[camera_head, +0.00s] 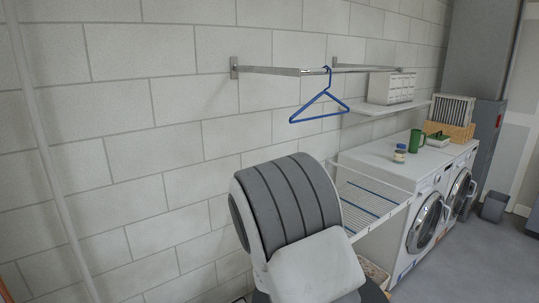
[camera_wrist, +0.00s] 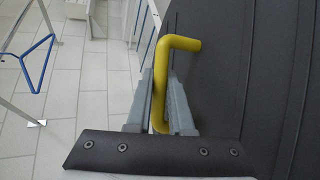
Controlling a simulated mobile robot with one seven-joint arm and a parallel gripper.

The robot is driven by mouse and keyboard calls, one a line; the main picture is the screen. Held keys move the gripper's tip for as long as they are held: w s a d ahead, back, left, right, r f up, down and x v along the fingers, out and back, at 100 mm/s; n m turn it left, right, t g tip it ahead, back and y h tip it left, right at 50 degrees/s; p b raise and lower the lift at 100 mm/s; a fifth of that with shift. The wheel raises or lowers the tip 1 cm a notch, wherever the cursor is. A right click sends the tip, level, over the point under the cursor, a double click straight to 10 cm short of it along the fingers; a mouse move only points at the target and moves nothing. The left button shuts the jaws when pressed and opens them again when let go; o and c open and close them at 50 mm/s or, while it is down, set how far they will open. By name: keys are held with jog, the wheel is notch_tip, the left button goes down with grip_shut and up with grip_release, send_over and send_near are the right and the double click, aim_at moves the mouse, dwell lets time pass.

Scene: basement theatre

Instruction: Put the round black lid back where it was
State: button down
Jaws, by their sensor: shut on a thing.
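In the wrist view, my gripper (camera_wrist: 162,88) is shut on a yellow bent bar handle (camera_wrist: 183,42), with a grey finger on each side of its upright part. The handle's far end meets a large dark surface with thin lines (camera_wrist: 250,80), which fills the right side and appears to be the round black lid. Its full outline runs out of the picture, so its round shape does not show. In the head view, my arm blocks the lower middle, and neither gripper nor lid can be seen. The place where the lid was cannot be made out.
A blue hanger (camera_head: 320,105) hangs from a wall rail (camera_head: 290,71). A wire drying rack (camera_head: 368,200) stands beside the washing machines (camera_head: 425,222), which carry a green mug (camera_head: 416,141) and a small jar (camera_head: 400,154). A shelf (camera_head: 385,108) holds a white box (camera_head: 391,88).

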jog(key=shift+s+r+p, duration=0.2)
jog(key=shift+r+p, duration=0.8)
notch_tip(320, 180, up, 11)
jog(key=w+n+t+y, duration=0.1)
jog(key=w+n+y, duration=0.1)
jog(key=shift+f, duration=0.15)
